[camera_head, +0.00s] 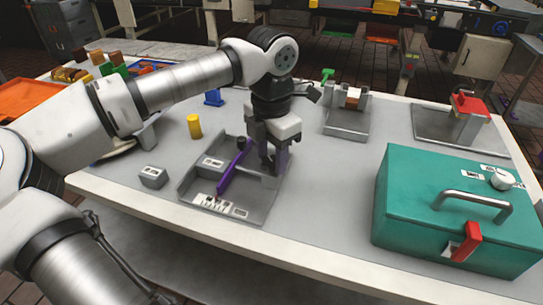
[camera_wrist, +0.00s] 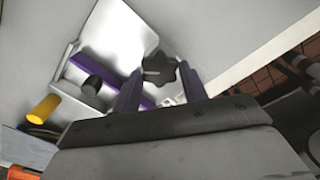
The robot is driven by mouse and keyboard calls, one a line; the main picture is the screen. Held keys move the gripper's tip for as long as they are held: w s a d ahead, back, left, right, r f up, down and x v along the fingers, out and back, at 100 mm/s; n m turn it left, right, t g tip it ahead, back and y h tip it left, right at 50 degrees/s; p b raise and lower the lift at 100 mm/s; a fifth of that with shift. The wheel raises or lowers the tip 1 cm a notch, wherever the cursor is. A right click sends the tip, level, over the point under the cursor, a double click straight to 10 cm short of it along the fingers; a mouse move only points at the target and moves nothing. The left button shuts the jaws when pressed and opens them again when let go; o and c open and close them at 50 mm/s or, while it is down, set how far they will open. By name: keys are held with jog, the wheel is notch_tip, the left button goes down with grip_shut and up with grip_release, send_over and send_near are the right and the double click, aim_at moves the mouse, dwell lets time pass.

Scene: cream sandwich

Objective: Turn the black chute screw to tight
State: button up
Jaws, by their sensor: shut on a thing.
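The black chute screw (camera_wrist: 160,68) is a lobed black knob with a pale mark on its top. In the wrist view it sits between the purple fingertips of my gripper (camera_wrist: 161,76), which is shut on it. In the head view my gripper (camera_head: 274,162) points down at the right side of a grey tray-like chute fixture (camera_head: 256,215); the screw is mostly hidden there by the fingers. A purple bar (camera_head: 231,172) lies slanted across the fixture, left of my gripper. How tight the screw is cannot be told.
A yellow cylinder (camera_head: 194,126) and a small grey block (camera_head: 153,177) stand left of the fixture. A teal box (camera_head: 408,207) with a handle stands at the right. A grey bracket (camera_head: 346,122) is behind. Clear table lies between fixture and box.

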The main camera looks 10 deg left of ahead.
aim_at(271, 162)
jog(key=m+b, duration=0.1)
jog(key=m, duration=0.3)
jog(key=shift+m, duration=0.3)
jog(key=shift+w+m, duration=0.1)
jog(key=shift+m, duration=1.8)
jog(key=shift+b, duration=0.3)
jog(key=o, duration=1)
jog(key=shift+c, duration=0.2)
notch_tip(271, 162, up, 14)
jog(key=shift+f, duration=0.15)
